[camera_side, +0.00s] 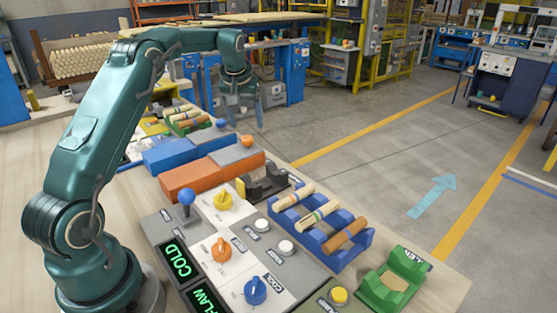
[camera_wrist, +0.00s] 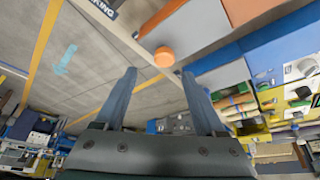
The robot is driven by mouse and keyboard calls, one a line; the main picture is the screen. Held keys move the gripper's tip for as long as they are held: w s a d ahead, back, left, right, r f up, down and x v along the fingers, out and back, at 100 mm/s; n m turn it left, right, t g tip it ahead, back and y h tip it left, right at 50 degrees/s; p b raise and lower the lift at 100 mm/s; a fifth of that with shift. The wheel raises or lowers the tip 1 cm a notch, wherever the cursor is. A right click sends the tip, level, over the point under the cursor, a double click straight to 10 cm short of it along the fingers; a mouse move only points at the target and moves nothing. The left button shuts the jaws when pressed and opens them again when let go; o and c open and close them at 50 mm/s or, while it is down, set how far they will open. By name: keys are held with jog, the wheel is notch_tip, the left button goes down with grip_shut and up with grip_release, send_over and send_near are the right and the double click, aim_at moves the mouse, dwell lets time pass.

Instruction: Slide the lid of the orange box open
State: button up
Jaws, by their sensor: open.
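The orange box (camera_side: 193,180) lies lengthwise on the bench in the side view. A grey panel (camera_side: 236,156) covers the right part of its top, with an orange knob (camera_side: 247,141) near the far right end. The box also shows at the top of the wrist view (camera_wrist: 245,10), with the grey panel (camera_wrist: 185,28) and the orange knob (camera_wrist: 164,56). My gripper (camera_side: 243,112) is open and empty, above the knob and apart from it. In the wrist view the knob appears just beyond the gap between the fingertips (camera_wrist: 158,75).
A blue box (camera_side: 178,155) with a blue knob (camera_side: 220,123) lies right behind the orange box. In front stand a dark cradle (camera_side: 265,182), a control panel with knobs (camera_side: 222,248) and a blue rack (camera_side: 325,240) with turned pieces. Open floor lies right of the bench.

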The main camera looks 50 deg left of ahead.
aim_at(247, 138)
jog(key=shift+s+a+f, duration=0.15)
jog(key=shift+a+f, duration=0.15)
jog(key=shift+f, duration=0.3)
jog(key=shift+x, duration=2.3)
grip_shut()
